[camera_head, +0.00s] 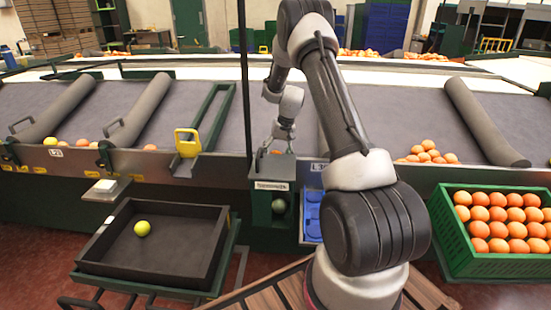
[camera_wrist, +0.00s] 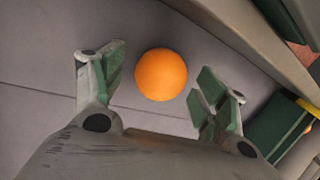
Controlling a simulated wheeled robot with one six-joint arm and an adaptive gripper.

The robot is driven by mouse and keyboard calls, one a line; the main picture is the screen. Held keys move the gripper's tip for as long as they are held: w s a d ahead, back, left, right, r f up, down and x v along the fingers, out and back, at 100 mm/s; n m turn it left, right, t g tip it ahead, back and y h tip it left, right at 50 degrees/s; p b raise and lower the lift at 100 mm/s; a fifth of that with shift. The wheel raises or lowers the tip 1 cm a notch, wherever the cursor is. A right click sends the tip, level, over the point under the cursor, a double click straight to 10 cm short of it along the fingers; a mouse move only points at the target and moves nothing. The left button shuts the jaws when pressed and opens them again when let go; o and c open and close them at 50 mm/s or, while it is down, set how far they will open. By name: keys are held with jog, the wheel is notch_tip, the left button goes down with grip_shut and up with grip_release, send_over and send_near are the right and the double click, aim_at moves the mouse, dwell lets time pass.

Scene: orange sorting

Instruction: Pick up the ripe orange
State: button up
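A round orange fruit (camera_wrist: 161,75) lies on the grey sorting surface in the wrist view. My gripper (camera_wrist: 158,85) is open, with one green-padded finger on each side of the orange. I see a gap between the fingers and the fruit; whether they touch lower down I cannot tell. In the head view my gripper (camera_head: 281,145) is low over the belt, behind the small green box. The orange there is mostly hidden by the gripper and the box.
A black tray (camera_head: 190,268) holds one yellow-green fruit (camera_head: 142,228). A green crate (camera_head: 456,252) full of oranges stands at right. Loose oranges (camera_head: 428,153) lie by a grey divider (camera_head: 482,120). A small green box (camera_head: 262,205) and blue bin (camera_head: 311,222) stand close to my arm.

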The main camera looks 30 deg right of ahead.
jog(key=c, duration=1)
jog(key=shift+c, duration=0.2)
